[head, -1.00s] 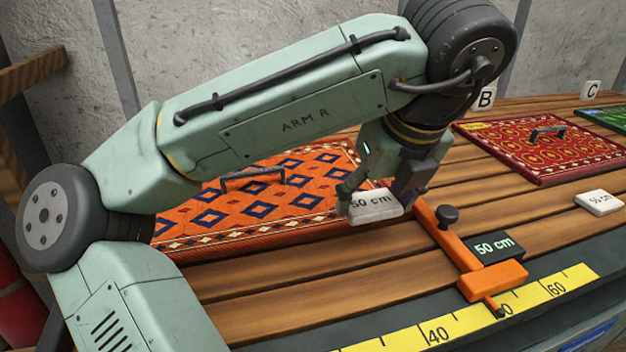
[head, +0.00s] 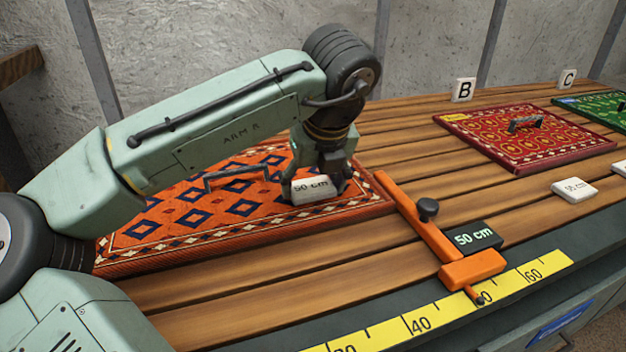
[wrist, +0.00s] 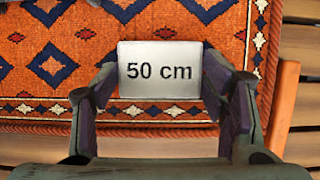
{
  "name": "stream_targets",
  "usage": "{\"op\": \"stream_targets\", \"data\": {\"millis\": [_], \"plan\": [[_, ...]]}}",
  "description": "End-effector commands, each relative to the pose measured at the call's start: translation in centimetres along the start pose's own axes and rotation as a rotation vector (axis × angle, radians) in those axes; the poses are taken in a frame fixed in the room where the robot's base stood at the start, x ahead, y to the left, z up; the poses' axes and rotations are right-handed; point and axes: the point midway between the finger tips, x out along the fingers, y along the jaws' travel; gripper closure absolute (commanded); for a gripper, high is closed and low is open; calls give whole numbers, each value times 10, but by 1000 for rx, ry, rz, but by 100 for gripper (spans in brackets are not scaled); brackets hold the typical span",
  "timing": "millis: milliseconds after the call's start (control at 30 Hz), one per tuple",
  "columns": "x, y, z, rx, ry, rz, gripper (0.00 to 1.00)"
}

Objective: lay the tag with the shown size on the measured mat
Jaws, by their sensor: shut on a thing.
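My gripper (head: 318,188) is shut on a white tag (head: 311,190) that reads "50 cm". In the wrist view the tag (wrist: 160,70) sits between the two fingers, over the front part of the orange mat (wrist: 75,50). The orange mat (head: 180,228), with blue diamonds and a handle, lies on the slatted bench, its right edge at the orange slide gauge (head: 425,222). The gauge's black display (head: 471,238) shows "50 cm". I cannot tell whether the tag touches the mat.
A yellow ruler (head: 393,333) runs along the front edge. A red mat (head: 490,153) and a green mat (head: 596,106) lie to the right, with blocks B (head: 463,90) and C (head: 567,79) behind. Another white tag (head: 574,190) lies at the right. The gauge's knob (head: 428,209) stands up near the gripper.

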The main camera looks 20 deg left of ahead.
Motion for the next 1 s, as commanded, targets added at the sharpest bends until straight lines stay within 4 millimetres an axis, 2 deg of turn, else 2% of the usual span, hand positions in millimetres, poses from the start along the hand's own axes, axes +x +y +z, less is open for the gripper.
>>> {"op": "stream_targets", "data": {"millis": [267,300,567,867,1000], "plan": [[4,0,-2,1,1,-1,53],[4,0,-2,1,0,-1,31],[4,0,-2,0,0,0,14],[3,0,-2,0,0,0,14],[-4,0,0,0,-1,0,14]]}}
